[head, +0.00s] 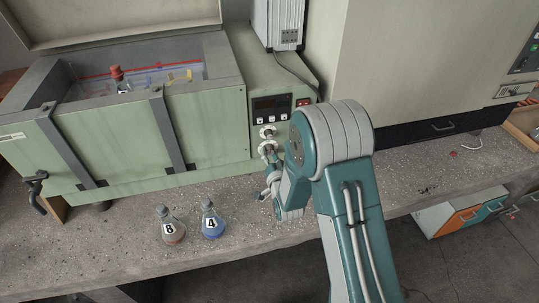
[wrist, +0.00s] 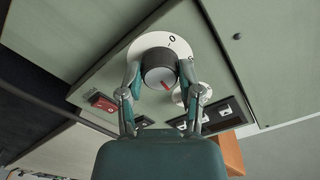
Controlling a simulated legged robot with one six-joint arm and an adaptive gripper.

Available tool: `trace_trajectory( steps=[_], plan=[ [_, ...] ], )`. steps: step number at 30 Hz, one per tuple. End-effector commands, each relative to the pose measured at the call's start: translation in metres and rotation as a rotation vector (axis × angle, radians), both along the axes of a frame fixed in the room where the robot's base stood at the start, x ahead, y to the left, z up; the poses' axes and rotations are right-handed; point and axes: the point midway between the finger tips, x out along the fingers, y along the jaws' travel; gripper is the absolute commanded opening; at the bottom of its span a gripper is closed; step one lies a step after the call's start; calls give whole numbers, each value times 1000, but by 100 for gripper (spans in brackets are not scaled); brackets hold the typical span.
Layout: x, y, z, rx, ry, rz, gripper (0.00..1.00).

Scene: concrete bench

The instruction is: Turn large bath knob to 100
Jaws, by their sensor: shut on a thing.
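The green water bath (head: 205,120) stands on the bench with its lid raised. Its control panel (head: 272,110) carries two round dials, one above the other. In the wrist view the large bath knob (wrist: 159,62) is dark with a grey face and a red mark, on a white dial (wrist: 150,40). A "0" shows at the dial's top edge and the red mark points down in the picture; other figures are unclear. My gripper (wrist: 160,75) is shut on the large knob, one finger on each side. In the head view my gripper (head: 268,163) is at the lower dial, partly hidden by my arm.
A smaller dial (wrist: 181,95) sits beside the large one. A red switch (wrist: 103,102) is on the panel. A red-stoppered flask (head: 119,78) is in the bath.

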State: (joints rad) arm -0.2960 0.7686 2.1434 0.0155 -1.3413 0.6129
Motion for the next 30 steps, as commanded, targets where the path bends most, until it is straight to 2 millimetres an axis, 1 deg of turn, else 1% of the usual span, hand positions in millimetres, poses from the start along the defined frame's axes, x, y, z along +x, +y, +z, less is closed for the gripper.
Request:
trace_trajectory(
  steps=[3, 6, 14, 15, 16, 17, 27, 30],
  plan=[
    [1, -1, 0, -62, -17, -2, 0],
    [1, -1, 0, -88, -25, -2, 0],
    [1, -1, 0, -90, -26, -2, 0],
    [1, -1, 0, -90, -26, -2, 59],
    [1, -1, 0, -89, -25, -2, 73],
    [1, -1, 0, -89, -25, -2, 81],
    [0, -1, 0, -89, -26, -1, 81],
    [-3, -2, 0, -90, -25, -1, 81]
  ],
)
